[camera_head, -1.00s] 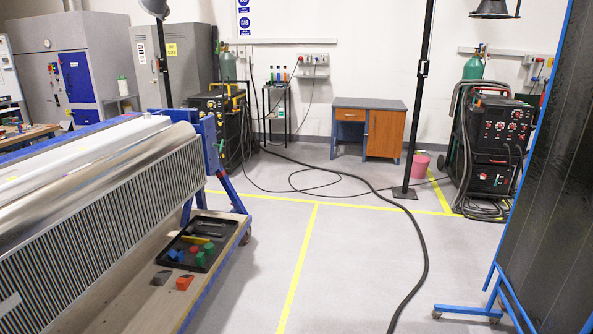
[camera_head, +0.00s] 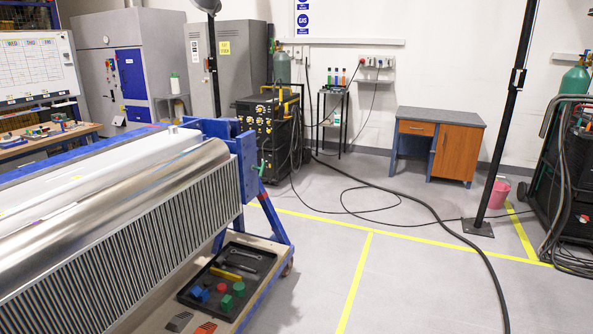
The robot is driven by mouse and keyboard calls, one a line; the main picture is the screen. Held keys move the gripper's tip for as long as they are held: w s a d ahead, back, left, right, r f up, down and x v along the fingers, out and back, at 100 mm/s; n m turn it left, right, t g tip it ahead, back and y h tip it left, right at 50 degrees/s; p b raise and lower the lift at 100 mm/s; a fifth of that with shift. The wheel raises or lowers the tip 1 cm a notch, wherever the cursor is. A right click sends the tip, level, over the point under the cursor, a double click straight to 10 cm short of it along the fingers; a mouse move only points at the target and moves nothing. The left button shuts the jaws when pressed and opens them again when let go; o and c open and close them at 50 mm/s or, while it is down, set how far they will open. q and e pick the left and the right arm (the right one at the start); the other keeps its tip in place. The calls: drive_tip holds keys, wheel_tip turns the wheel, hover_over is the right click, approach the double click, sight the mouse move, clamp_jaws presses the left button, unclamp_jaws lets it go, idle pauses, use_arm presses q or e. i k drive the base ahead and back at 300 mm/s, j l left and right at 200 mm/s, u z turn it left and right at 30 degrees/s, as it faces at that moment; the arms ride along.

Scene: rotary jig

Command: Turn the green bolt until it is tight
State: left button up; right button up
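A small green part (camera_head: 261,168), which looks like the green bolt, sticks out from the blue end plate (camera_head: 247,162) of the rotary jig. It is too small to tell how far it is screwed in. The jig holds a long shiny metal cylinder (camera_head: 120,190) with a ribbed side and fills the left of the view. Neither of my grippers is in view.
A black tray (camera_head: 262,245) with tools and coloured blocks sits on the jig's lower wooden shelf. A dark cable (camera_head: 440,215) crosses the floor. A desk (camera_head: 437,145), a black pole (camera_head: 507,120) and welding machines stand behind. The floor right of the jig is open.

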sight(252, 168)
drive_tip(key=i+j+z, duration=0.2)
drive_tip(key=i, duration=1.2)
drive_tip(key=l, duration=0.1)
